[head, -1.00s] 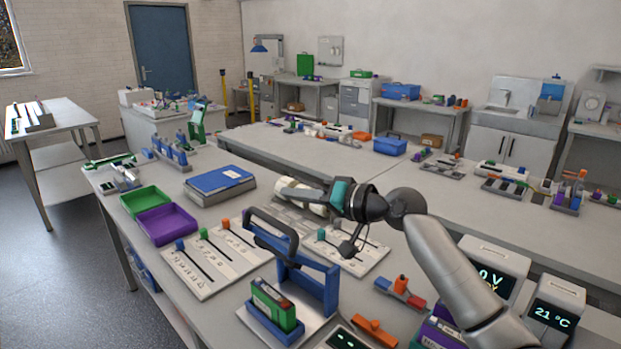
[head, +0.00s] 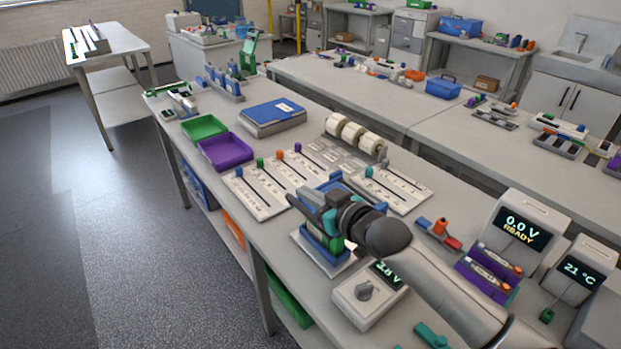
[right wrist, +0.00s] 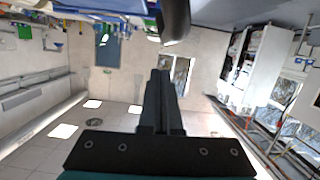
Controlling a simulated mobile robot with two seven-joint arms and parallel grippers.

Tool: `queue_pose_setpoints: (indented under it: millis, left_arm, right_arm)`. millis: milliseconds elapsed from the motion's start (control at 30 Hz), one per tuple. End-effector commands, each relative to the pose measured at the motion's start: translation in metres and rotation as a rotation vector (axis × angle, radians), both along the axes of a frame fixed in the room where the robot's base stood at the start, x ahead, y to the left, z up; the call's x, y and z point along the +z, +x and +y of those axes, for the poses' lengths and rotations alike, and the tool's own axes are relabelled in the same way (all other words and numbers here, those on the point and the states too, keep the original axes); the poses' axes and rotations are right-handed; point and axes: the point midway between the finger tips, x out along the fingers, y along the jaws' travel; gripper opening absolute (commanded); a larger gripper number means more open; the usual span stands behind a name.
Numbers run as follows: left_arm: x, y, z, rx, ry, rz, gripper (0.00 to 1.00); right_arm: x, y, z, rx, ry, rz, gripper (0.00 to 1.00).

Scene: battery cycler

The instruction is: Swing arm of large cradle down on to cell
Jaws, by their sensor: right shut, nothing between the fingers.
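The large cradle (head: 318,248) is a blue holder on a pale plate at the front of the near bench. Part of its blue frame shows behind my right gripper (head: 291,199). A bit of the green cell (head: 338,245) shows low in the cradle. My right gripper is shut and empty, just above the cradle. Its shut fingers (right wrist: 160,75) also show in the right wrist view, with a dark rounded bar close above them. My gripper hides most of the cradle's dark swing arm, so I cannot tell its angle or any contact. My left gripper is out of view.
Slotted white boards (head: 256,194) lie behind the cradle. A grey dial box (head: 365,300) stands close in front of it. Purple holders (head: 484,281), a voltage display (head: 520,228) and a temperature display (head: 573,269) stand to the right. A purple tray (head: 226,151) lies back left.

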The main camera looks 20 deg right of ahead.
Motion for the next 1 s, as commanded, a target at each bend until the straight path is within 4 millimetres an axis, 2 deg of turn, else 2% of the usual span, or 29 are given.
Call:
queue_pose_setpoints:
  millis: [200,400,1000]
  left_arm:
    - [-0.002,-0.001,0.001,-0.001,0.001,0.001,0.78]
    - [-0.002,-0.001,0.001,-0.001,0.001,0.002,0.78]
    - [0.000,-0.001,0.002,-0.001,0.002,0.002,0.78]
  right_arm:
    - [-0.017,0.000,-0.001,-0.002,-0.010,0.000,0.00]
    - [-0.023,0.000,-0.001,-0.001,-0.009,-0.001,0.00]
    - [-0.021,0.001,-0.001,-0.002,-0.007,-0.001,0.00]
